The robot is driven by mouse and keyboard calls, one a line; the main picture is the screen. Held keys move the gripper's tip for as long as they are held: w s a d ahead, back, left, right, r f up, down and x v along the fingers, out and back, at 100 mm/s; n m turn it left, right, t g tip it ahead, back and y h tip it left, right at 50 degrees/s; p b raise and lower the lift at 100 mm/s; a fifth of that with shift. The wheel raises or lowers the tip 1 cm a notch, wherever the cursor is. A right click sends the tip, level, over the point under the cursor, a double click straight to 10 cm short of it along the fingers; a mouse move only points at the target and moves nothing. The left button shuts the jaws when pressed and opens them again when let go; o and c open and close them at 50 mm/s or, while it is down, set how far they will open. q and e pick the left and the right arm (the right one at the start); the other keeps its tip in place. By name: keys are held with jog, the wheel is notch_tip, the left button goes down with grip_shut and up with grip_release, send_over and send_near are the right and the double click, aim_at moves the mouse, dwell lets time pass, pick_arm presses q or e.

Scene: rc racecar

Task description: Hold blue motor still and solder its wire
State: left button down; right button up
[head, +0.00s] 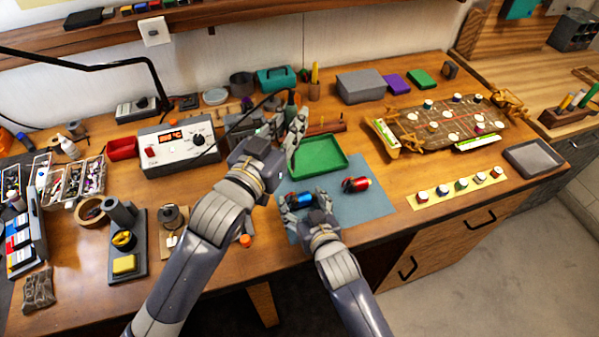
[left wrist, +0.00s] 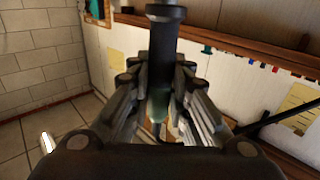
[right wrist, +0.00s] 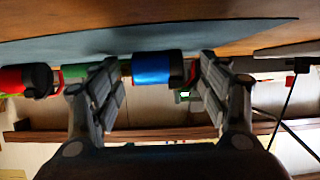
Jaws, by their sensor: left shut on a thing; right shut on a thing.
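The blue motor (head: 299,199) lies on the blue-grey mat (head: 372,203). My right gripper (head: 304,203) is shut on the blue motor, with a finger at each end. In the right wrist view the blue motor (right wrist: 158,68) sits between the two fingers. My left gripper (head: 291,122) is higher, left of the green tray, shut on a dark-handled tool that looks like the soldering iron. Its handle (left wrist: 164,50) stands between the fingers in the left wrist view. Its tip and the motor's wire cannot be made out.
A red motor (head: 356,184) lies right of the blue one. A green tray (head: 345,158) is behind it. The soldering station (head: 180,146) stands at left.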

pick_arm(q)
jog(key=shift+f, duration=3.25)
jog(key=shift+f, duration=1.2)
dwell(1.2)
jog(key=shift+r, duration=0.1)
dwell(0.6)
jog(key=shift+r, duration=3.45)
